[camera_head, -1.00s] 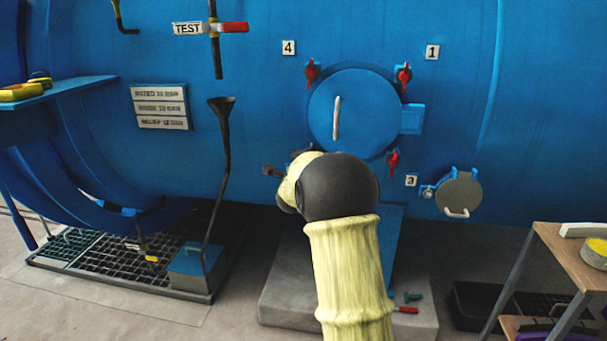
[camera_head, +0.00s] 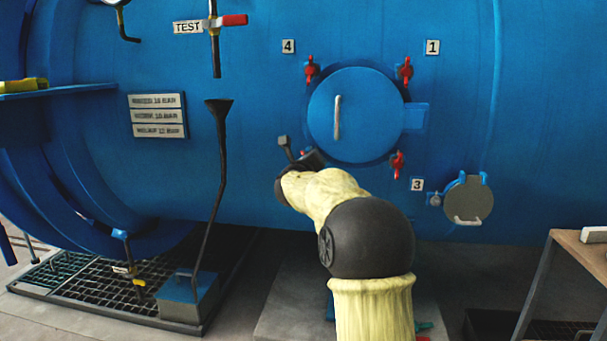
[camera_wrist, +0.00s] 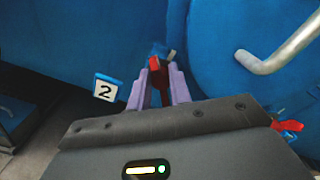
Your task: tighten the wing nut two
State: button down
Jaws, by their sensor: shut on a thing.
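Wing nut two (camera_wrist: 155,66) is red and sits at the lower left of the round blue hatch (camera_head: 352,115), beside the "2" label (camera_wrist: 107,88). In the wrist view, the purple fingers of my gripper (camera_wrist: 158,88) stand on both sides of the nut and are shut on it. In the head view, my arm and wrist reach to the hatch's lower left and hide most of this nut and its label.
Other red wing nuts stand at the hatch's upper left (camera_head: 311,70), upper right (camera_head: 405,71) and lower right (camera_head: 397,164). A pale hatch handle (camera_wrist: 275,55) sticks out near my gripper. A grey round cap (camera_head: 467,200) is at right; a funnel pipe (camera_head: 219,150) stands left.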

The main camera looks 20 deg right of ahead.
jog(key=shift+m+b, duration=3.15)
jog(key=shift+m, duration=0.65)
jog(key=c, duration=1.3)
grip_release()
jog(key=shift+a, duration=0.1)
jog(key=shift+s, duration=0.1)
